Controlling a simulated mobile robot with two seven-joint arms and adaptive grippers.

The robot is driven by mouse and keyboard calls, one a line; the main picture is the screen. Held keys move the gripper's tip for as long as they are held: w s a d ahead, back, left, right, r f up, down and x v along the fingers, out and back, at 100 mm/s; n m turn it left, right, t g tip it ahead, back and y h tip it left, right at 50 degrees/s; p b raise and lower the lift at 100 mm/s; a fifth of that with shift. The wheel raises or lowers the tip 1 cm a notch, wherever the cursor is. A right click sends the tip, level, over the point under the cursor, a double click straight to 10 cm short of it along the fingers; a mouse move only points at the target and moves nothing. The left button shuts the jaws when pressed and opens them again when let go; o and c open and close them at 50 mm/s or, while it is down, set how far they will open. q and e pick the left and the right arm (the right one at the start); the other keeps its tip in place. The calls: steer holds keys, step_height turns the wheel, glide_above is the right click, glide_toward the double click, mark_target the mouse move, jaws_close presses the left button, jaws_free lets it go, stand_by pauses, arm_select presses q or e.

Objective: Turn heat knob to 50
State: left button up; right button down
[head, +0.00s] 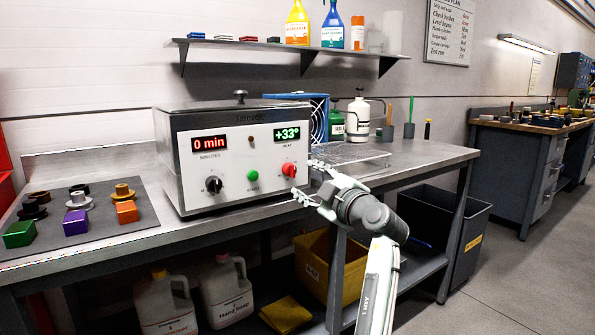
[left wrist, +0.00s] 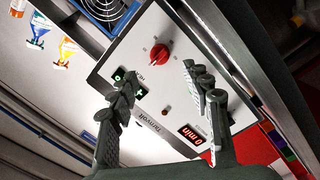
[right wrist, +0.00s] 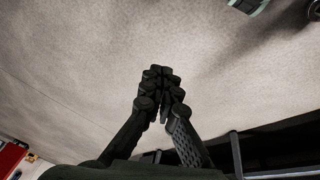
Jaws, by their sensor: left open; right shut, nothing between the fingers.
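The red heat knob (head: 289,170) is on the right of the white control panel (head: 232,165), under the green display (head: 287,133) reading +33°. My left gripper (head: 305,180) is open beside the knob's right side in the head view. In the left wrist view the red knob (left wrist: 159,54) shows beyond and between the open fingers of my left gripper (left wrist: 156,72). I cannot tell whether they touch it. One finger partly covers the green display there. My right gripper (right wrist: 160,78) is shut and empty over bare grey floor, out of the head view.
The panel also has a black minutes knob (head: 213,185), a green button (head: 253,175) and a red display (head: 210,143) reading 0 min. A wire rack (head: 358,153) stands right of the machine. A dark mat (head: 98,222) with coloured blocks lies left of it. A shelf hangs above.

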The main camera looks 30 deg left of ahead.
mark_target(293, 171)
arm_select(q)
steer(key=p+x, duration=0.1)
steer(key=x, duration=0.5)
steer(key=shift+s+r+p, duration=0.1)
steer(key=shift+p, duration=0.2)
steer(key=shift+w+a, duration=0.35)
steer(key=shift+a, duration=0.25)
arm_select(e)
steer(key=shift+s+d+f, duration=0.1)
steer(key=shift+s+f, duration=0.1)
steer(key=shift+f, duration=0.6)
steer(key=shift+s+d+f, duration=0.15)
steer(key=shift+s+f, duration=0.05)
steer(key=shift+f, duration=0.6)
steer(key=shift+s+d+f, duration=0.1)
steer(key=shift+s+f, duration=0.1)
steer(key=shift+f, duration=0.6)
arm_select(q)
jaws_close()
